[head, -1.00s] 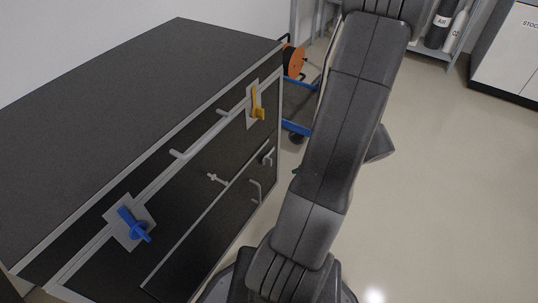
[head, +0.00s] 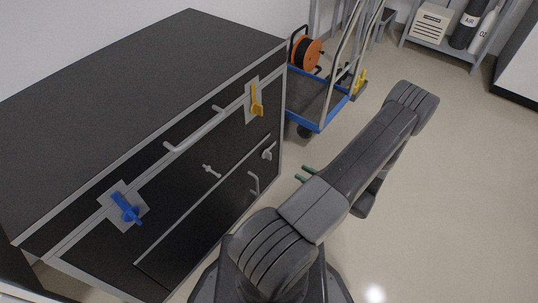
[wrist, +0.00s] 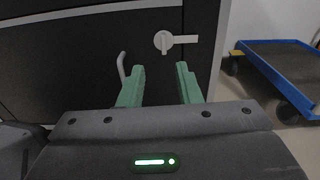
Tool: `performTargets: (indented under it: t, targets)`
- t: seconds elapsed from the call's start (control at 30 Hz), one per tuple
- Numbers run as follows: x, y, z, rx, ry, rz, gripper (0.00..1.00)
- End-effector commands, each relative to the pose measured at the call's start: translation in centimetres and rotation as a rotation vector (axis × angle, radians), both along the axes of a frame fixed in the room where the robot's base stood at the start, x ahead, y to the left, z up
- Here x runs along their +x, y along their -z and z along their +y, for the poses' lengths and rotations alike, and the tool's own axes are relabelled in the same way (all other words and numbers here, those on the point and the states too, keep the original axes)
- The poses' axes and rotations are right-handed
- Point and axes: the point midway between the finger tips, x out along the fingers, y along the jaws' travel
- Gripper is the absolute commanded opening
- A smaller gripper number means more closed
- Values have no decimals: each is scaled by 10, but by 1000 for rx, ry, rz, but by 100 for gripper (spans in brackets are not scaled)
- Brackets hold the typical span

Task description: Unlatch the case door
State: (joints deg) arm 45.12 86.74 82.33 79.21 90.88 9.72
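The black case (head: 130,75) with grey edging stands at left in the head view. On its front, a lower door panel (head: 215,215) carries a bent grey handle (head: 254,183) and, near the right edge, a round light-grey turn latch (head: 267,153). In the wrist view the latch (wrist: 163,41) has its lever pointing right across the door's edge, and the handle (wrist: 124,67) is left of it. My gripper (wrist: 160,70) has green fingers spread apart with nothing between them. It faces the case front just below the latch, not touching it. The fingertips also show in the head view.
A blue latch (head: 127,208) and a yellow latch (head: 257,100) sit on the upper front, with a long grey bar handle (head: 195,133) between them. A small grey T-handle (head: 211,171) is lower. A blue cart (head: 318,108) stands beyond the case. Floor at right is clear.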

Motion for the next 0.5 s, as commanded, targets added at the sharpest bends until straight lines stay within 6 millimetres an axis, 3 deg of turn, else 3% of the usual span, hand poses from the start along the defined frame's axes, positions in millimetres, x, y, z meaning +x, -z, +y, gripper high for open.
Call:
performTargets:
  t: [0.27, 0.5]
  targets:
    - [6, 9, 3, 29, 35, 2, 31]
    - [29, 9, 37, 28, 30, 3, 31]
